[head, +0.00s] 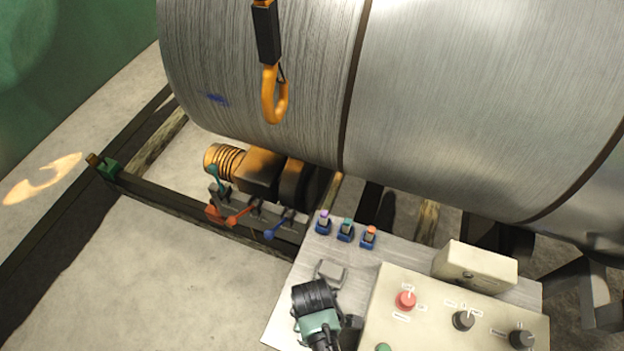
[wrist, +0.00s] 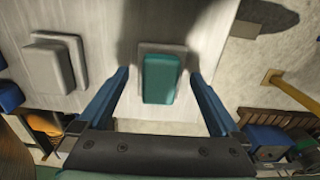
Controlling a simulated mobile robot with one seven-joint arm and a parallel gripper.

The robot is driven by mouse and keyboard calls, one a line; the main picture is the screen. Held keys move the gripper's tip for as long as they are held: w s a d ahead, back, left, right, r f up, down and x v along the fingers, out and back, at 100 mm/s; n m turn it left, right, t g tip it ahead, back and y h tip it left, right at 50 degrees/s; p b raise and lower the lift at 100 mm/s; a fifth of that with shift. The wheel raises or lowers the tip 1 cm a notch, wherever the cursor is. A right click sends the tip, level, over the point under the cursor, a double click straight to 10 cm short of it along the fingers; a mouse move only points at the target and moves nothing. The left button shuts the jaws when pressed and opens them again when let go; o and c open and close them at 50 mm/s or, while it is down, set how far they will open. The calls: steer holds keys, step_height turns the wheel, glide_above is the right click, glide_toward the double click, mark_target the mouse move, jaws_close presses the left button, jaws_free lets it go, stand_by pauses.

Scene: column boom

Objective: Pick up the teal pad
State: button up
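In the wrist view the teal pad (wrist: 160,80) is a small rounded block lying on a light square plate (wrist: 145,50) on a grey metal surface. My gripper (wrist: 159,74) is open, with one blue finger at each side of the pad. There is a visible gap to the pad on both sides, and neither finger seems to touch it. How high the fingertips are above it I cannot tell. In the head view my gripper (head: 315,298) points down over the left end of the metal panel. The teal pad is hidden beneath it there.
A grey pad (wrist: 48,65) sits close by on the same surface; it also shows in the head view (head: 331,270). A control box (head: 440,315) with knobs stands to the right. Several coloured valve levers (head: 240,215) and a hanging orange hook (head: 272,95) are farther away.

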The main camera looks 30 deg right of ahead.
steer(key=c, duration=1.3)
steer(key=shift+o, duration=0.2)
steer(key=shift+r, duration=0.1)
step_height(320, 180, up, 10)
steer(key=shift+f+b, duration=0.1)
steer(key=shift+b, duration=0.3)
